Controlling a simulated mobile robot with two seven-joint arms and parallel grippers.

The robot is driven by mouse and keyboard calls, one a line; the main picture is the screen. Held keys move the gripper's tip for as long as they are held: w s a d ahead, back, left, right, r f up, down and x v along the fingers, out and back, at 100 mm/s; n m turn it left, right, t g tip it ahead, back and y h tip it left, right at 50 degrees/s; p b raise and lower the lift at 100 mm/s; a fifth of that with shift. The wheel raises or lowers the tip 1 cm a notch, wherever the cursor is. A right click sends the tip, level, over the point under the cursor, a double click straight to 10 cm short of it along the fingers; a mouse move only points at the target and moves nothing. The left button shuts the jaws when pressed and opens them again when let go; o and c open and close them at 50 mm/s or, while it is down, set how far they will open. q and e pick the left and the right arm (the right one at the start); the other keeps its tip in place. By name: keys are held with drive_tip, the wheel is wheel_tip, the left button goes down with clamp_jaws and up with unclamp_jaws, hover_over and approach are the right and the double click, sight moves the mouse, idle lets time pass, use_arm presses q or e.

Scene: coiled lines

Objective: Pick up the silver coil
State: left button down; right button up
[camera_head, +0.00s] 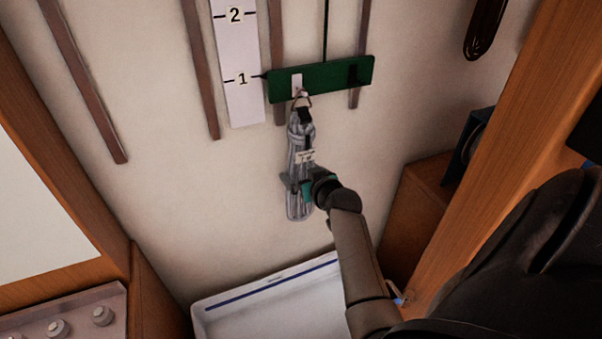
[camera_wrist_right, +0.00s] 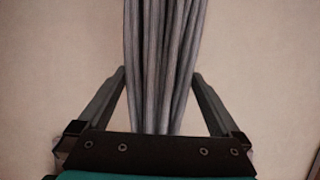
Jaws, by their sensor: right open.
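The silver coil (camera_head: 299,150) hangs by a ring from a hook on the green board (camera_head: 322,79) on the wall. It is a long bundle of grey line with a dark band near its top and a small light tag. My right gripper (camera_head: 297,186) is at the lower part of the coil. The coil's lower end is hidden behind the gripper's body there. My left gripper is not in view.
A white tray (camera_head: 212,317) with a blue stripe lies below the coil. A numbered white scale (camera_head: 238,100) and brown strips (camera_head: 205,90) are on the wall. A wooden post (camera_head: 490,150) stands to the right of my right arm. A panel with knobs (camera_head: 60,328) is at lower left.

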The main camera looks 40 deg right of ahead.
drive_tip(key=shift+w+d+f, duration=0.1)
drive_tip(key=shift+w, duration=0.2)
clamp_jaws()
idle(0.8)
